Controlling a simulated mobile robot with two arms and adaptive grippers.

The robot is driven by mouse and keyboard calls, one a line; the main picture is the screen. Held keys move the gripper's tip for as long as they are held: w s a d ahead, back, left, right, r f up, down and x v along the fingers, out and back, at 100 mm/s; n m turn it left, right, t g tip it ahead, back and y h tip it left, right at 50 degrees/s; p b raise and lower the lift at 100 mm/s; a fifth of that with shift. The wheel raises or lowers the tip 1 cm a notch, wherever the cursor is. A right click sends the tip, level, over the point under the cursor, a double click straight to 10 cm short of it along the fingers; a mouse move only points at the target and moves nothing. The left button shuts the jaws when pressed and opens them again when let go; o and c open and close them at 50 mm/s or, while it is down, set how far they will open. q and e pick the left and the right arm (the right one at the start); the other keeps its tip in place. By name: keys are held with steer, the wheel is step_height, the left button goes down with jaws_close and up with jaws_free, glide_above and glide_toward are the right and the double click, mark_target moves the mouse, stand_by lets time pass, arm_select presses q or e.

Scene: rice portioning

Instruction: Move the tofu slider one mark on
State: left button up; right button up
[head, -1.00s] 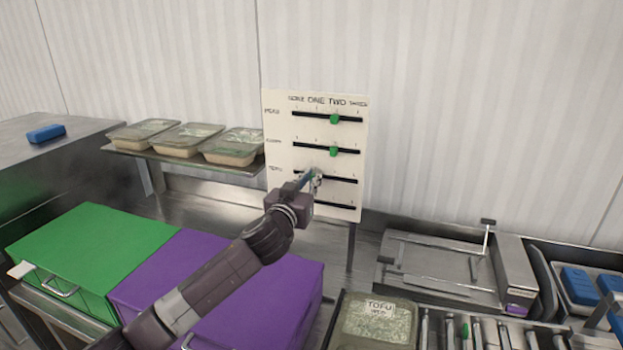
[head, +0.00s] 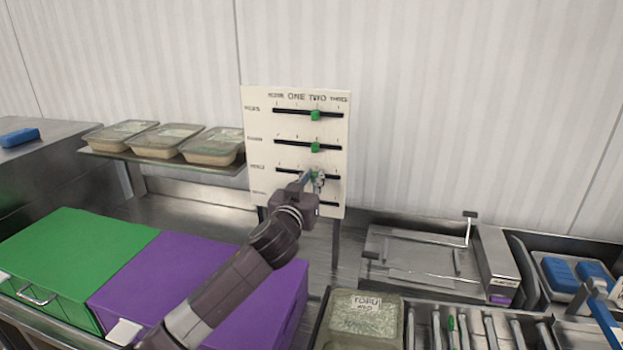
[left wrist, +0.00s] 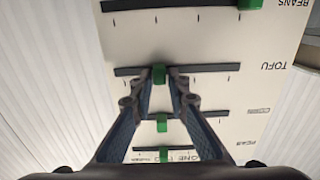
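The pale slider board (head: 260,105) stands upright with several black slots and green sliders. My left gripper (head: 316,180) is at the third slot from the top. In the left wrist view, where the board appears upside down, its fingers (left wrist: 159,80) close around the green tofu slider (left wrist: 158,72) on the TOFU row. The slider sits nearly in line with the two sliders above it, under TWO. The beans slider (left wrist: 250,3) sits at the opposite end side of its slot. My arm hides part of the lowest rows in the head view. My right gripper is not in view.
Several filled tubs (head: 165,140) sit on a shelf left of the board. Green (head: 75,260) and purple (head: 180,275) boxes stand below. The wall right of the board is clear.

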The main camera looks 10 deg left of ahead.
arm_select(q)
steer(key=shift+o, duration=1.2)
steer(key=s, duration=1.2)
steer(key=shift+a, duration=0.15)
